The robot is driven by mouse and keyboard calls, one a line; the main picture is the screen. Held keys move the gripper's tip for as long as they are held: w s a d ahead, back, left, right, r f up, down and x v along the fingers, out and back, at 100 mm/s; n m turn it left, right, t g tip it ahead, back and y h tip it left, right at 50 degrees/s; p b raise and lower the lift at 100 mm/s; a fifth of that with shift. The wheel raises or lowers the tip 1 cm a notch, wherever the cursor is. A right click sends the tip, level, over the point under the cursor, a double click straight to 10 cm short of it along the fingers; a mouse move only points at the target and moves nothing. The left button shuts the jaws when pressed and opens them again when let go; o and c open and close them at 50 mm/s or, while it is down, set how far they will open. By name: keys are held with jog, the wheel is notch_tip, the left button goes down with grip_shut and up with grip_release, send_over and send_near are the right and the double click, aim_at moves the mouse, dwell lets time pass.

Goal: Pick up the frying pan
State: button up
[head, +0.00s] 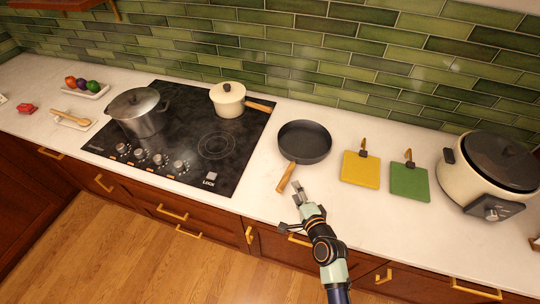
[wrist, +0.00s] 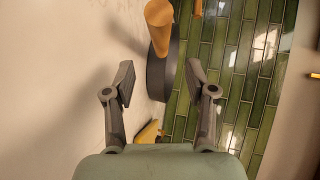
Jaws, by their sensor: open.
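The frying pan (head: 305,141) is dark with a wooden handle (head: 287,177) that points toward the counter's front edge. It rests on the white counter, right of the cooktop. My gripper (head: 292,194) is just in front of the handle's end and apart from it. In the wrist view my gripper (wrist: 158,82) is open and empty, with its two fingers spread. The wooden handle (wrist: 159,14) shows ahead of the fingers at the top, and the dark side of the pan (wrist: 158,78) is seen beyond, between the fingers.
A black cooktop (head: 216,170) with a grey pot (head: 138,112) and a cream saucepan (head: 229,100) is at left. Yellow (head: 360,170) and green (head: 409,182) boards and a cream cooker (head: 472,185) are at right. Green tiles (head: 340,40) back the counter.

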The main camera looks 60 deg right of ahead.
jog(key=shift+x, duration=1.05)
jog(key=b+x, duration=0.1)
jog(key=x, duration=0.4)
jog(key=shift+w+d, duration=0.1)
jog(key=shift+w, duration=0.1)
grip_shut()
jog(key=shift+r, duration=0.25)
